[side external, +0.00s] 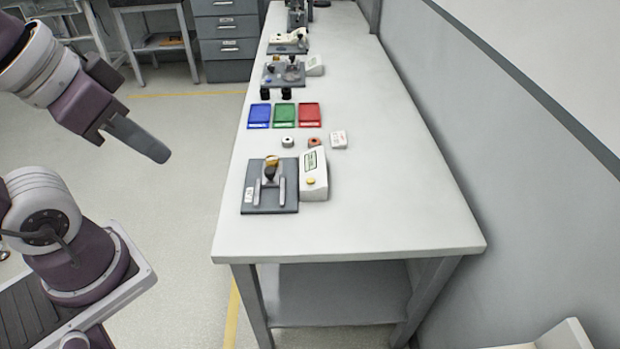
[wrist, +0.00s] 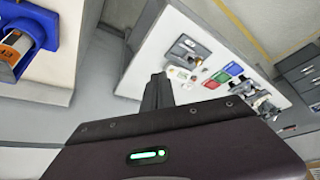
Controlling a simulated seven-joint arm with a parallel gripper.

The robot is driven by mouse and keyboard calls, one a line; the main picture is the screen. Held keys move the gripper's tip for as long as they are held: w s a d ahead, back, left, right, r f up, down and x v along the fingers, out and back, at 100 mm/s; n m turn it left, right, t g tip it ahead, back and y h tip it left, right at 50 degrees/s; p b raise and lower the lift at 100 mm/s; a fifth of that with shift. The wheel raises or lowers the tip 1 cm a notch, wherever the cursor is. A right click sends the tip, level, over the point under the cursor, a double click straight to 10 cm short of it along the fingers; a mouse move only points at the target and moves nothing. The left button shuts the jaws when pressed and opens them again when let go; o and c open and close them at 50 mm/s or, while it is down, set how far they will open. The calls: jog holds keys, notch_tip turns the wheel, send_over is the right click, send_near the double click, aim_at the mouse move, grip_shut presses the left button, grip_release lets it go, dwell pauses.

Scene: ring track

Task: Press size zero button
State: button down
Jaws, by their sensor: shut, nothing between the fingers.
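The white sloped box (side external: 314,172) stands near the front of the long table, with a green-edged display on top and a yellow button (side external: 311,181) low on its face. I cannot read a label naming the button. The box joins a dark plate fixture (side external: 269,186) with a black-and-gold upright part. My gripper (side external: 150,148) is shut and empty, in the air left of the table and well apart from the box. In the wrist view its fingers (wrist: 158,92) point toward the table, and the fixture (wrist: 188,52) shows beyond them, small.
Blue (side external: 259,115), green (side external: 284,115) and red (side external: 310,115) trays lie behind the fixture. More fixtures stand farther back. The table's right front is bare. A grey wall runs along its right side.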

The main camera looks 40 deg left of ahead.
jog(key=n+t, duration=0.4)
jog(key=n, duration=0.4)
send_over(307, 181)
notch_tip(307, 181, down, 18)
jog(key=shift+r, duration=0.2)
jog(key=shift+f+h, duration=0.1)
jog(key=shift+h, duration=0.2)
jog(key=shift+f, duration=4.3)
jog(key=shift+f, duration=0.1)
jog(key=shift+f, duration=0.3)
